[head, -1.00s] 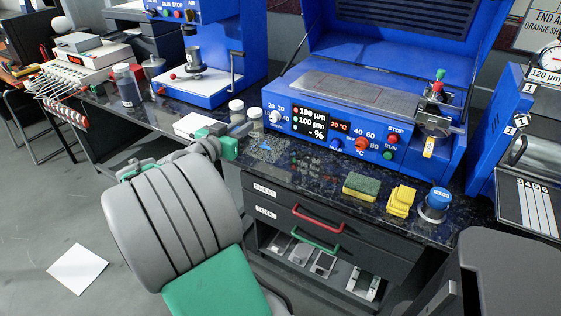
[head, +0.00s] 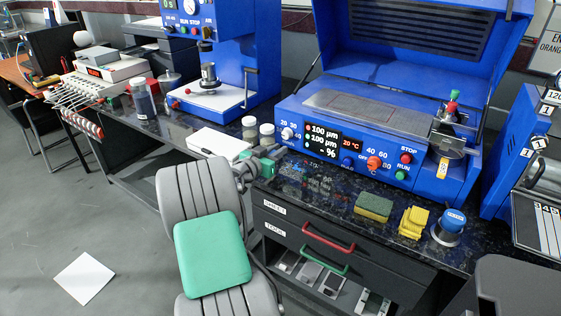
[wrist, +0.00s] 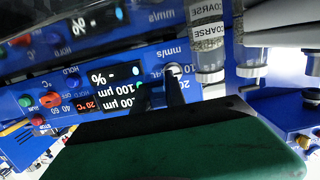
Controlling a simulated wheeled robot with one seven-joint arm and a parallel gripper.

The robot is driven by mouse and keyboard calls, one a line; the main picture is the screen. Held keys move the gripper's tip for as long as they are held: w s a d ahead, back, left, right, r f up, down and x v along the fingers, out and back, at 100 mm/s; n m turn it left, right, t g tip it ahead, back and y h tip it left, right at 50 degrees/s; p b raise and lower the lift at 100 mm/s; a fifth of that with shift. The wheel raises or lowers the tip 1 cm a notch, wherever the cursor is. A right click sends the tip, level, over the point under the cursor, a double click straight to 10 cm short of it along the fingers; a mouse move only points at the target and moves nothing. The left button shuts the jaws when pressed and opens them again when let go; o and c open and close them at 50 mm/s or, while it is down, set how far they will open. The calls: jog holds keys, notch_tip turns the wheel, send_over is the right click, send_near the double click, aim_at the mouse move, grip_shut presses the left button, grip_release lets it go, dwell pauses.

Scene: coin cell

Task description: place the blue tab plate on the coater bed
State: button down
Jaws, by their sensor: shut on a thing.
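The coater bed (head: 372,107) is the flat grey plate on top of the blue coater (head: 320,112), below its raised lid. My gripper (head: 268,160) is over the counter at the coater's front left corner, lower than the bed and apart from it. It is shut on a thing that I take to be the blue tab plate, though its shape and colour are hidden. No such plate can be picked out elsewhere. In the wrist view, my dark fingers (wrist: 158,92) show against the coater's front display, and the bed is out of sight.
A sponge (head: 373,207), a yellow piece (head: 413,222) and a blue-topped round item (head: 450,226) stand along the counter's front right. Jars (head: 258,130) and a white box (head: 212,142) are left of my gripper. The raised lid (head: 425,45) stands behind the bed.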

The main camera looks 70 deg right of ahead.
jog(key=f, duration=0.1)
jog(key=d+f, duration=0.1)
jog(key=f, duration=0.1)
jog(key=d+f+b, duration=0.1)
jog(key=shift+f, duration=0.3)
jog(key=shift+f, duration=0.3)
jog(key=c, duration=1.4)
grip_release()
jog(key=shift+a, duration=0.1)
jog(key=shift+o, duration=0.2)
jog(key=shift+r, duration=0.15)
